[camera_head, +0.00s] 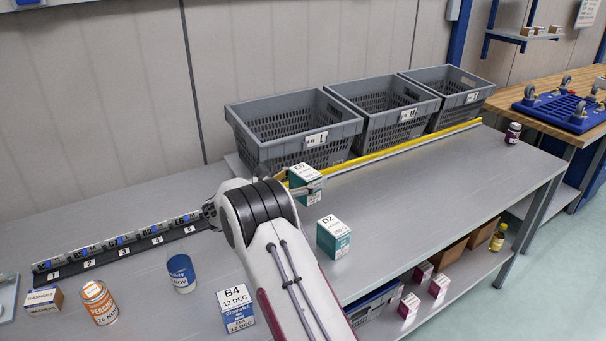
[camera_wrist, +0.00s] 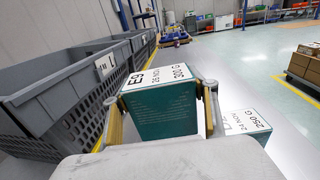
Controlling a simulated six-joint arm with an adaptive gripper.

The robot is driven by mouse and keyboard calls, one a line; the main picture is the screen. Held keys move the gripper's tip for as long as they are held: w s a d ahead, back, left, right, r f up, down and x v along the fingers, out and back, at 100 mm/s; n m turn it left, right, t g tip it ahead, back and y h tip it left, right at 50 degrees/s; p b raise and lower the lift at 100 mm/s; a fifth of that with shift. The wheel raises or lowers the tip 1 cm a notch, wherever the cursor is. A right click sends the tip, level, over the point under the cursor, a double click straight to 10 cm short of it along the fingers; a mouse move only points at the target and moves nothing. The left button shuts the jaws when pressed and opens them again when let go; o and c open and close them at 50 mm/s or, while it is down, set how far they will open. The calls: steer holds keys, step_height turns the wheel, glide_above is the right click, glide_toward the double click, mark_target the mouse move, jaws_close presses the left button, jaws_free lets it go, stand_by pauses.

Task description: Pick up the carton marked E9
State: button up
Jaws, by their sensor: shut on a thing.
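The carton marked E9 (camera_head: 305,182) is teal with a white top. In the head view it is beside the end of my arm, in front of the tote marked L. In the wrist view the E9 carton (camera_wrist: 162,112) sits between the two fingers of my gripper (camera_wrist: 160,108), which is shut on it. The carton looks upright. My arm hides part of the gripper in the head view, and I cannot tell whether the carton's base touches the table.
A teal carton marked D2 (camera_head: 333,237) stands close by on the right. Grey totes (camera_head: 290,135) line the back behind a yellow strip (camera_head: 400,149). A B4 carton (camera_head: 236,309), a blue can (camera_head: 181,272) and an orange can (camera_head: 98,302) stand at the front left. The table's right side is mostly clear.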

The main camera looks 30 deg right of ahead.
steer(key=shift+s, duration=7.9)
